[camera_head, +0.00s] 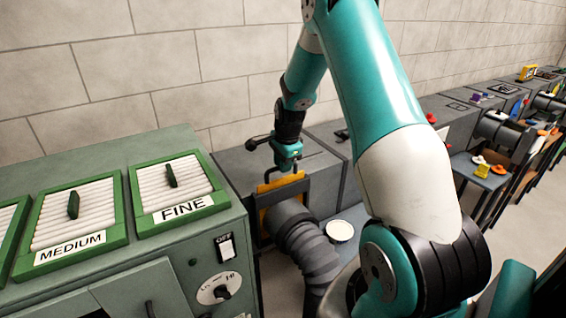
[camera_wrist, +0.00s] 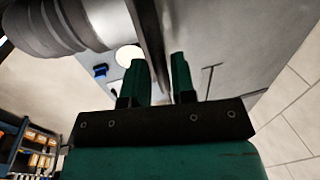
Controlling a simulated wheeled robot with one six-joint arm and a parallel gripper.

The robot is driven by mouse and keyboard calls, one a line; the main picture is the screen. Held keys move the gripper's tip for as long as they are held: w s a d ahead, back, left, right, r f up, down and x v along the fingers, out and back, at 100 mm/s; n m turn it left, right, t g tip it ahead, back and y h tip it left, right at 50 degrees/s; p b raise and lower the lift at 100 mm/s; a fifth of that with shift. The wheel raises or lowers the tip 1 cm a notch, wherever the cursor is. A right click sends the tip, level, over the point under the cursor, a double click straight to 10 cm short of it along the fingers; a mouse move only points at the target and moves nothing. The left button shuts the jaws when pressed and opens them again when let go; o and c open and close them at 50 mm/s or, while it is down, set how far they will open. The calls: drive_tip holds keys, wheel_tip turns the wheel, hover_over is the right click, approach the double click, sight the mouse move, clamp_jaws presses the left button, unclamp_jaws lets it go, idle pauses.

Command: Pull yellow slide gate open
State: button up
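The yellow slide gate (camera_head: 281,183) stands in a dark frame (camera_head: 261,213) at the mouth of a ribbed grey duct, in the middle of the head view. No yellow shows there, and the fingertips' contact with the gate cannot be made out.
The ribbed duct (camera_head: 305,245) curves down in front of the gate. A green filter cabinet (camera_head: 120,275) stands close at left, with MEDIUM and FINE panels and a switch. A round white-topped container (camera_head: 340,231) sits right of the duct. Benches with other items line the wall at right.

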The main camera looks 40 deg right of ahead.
clamp_jaws()
wheel_tip(320, 180, up, 12)
drive_tip(key=p, duration=0.5)
drive_tip(key=shift+w+f, duration=0.15)
drive_tip(key=shift+f, duration=0.05)
drive_tip(key=shift+d, duration=0.1)
drive_tip(key=shift+o, duration=0.8)
unclamp_jaws()
drive_tip(key=shift+r, duration=0.1)
drive_tip(key=shift+o, duration=1.2)
drive_tip(key=s+r+b, duration=0.1)
drive_tip(key=r+b, duration=0.1)
drive_tip(key=r, duration=0.6)
drive_tip(key=s+a+r+b, duration=0.1)
drive_tip(key=s+r+b, duration=0.1)
drive_tip(key=r, duration=0.7)
drive_tip(key=shift+s, duration=0.25)
